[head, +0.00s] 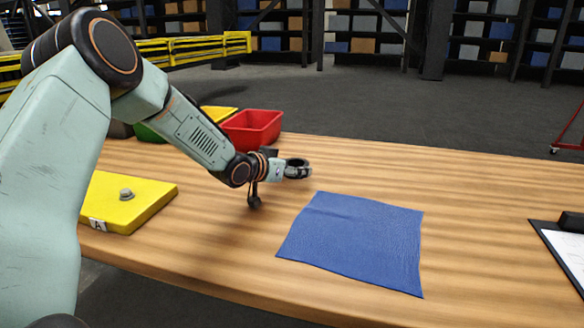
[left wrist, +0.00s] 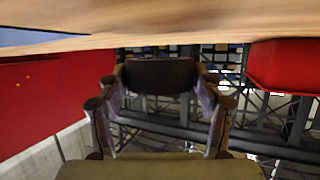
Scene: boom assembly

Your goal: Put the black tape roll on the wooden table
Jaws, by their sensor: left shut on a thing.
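The black tape roll (head: 299,162) is a small dark ring at the end of my left arm in the head view. My left gripper (head: 291,171) is shut on it, above the wooden table (head: 470,190), just beyond the far left corner of the blue cloth. Whether the roll touches the table is hard to tell. In the left wrist view, the roll (left wrist: 160,75) shows as a dark block between the two fingers of my left gripper (left wrist: 160,90), with the table (left wrist: 200,20) along the top. My right gripper is not in view.
A blue cloth (head: 358,240) lies flat mid-table. A yellow plate (head: 130,200) with a bolt (head: 126,194) lies at left. A red bin (head: 252,129) stands at the back, beside yellow and green ones. A clipboard (head: 570,250) is at the right edge. Bare wood lies right of the cloth.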

